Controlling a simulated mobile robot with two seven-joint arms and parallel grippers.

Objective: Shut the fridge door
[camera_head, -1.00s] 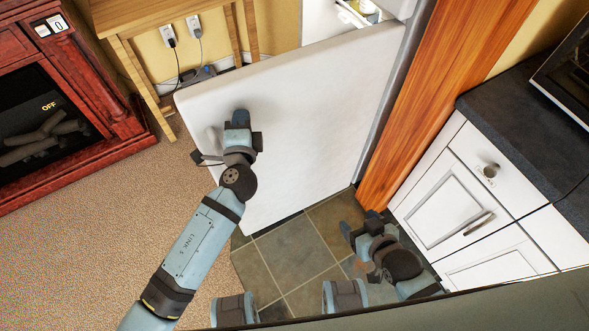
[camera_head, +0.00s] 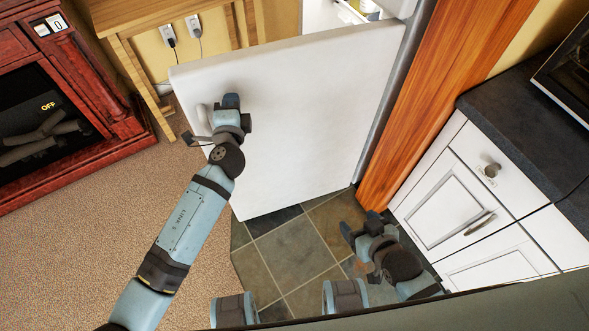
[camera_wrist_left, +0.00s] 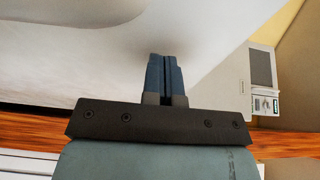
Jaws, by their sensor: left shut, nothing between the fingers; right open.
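The white fridge door (camera_head: 300,120) stands open in the head view, hinged at the right by the wooden panel. Its free edge points left. A pale handle (camera_head: 203,118) is near that edge, partly behind my gripper. My left gripper (camera_head: 231,101) is shut and empty, with its fingertips at the door's outer face just right of the handle. The left wrist view shows the closed fingers (camera_wrist_left: 164,75) against the white surface; contact looks likely but is not certain. My right gripper (camera_head: 360,224) is open and empty, low over the tiled floor.
The fridge interior (camera_head: 345,12) shows behind the door at the top. A wooden table (camera_head: 125,60) stands behind the door's free edge, left of the fridge. White cabinets (camera_head: 460,200) with a dark counter (camera_head: 510,120) stand at right. The tiles (camera_head: 295,250) below the door are clear.

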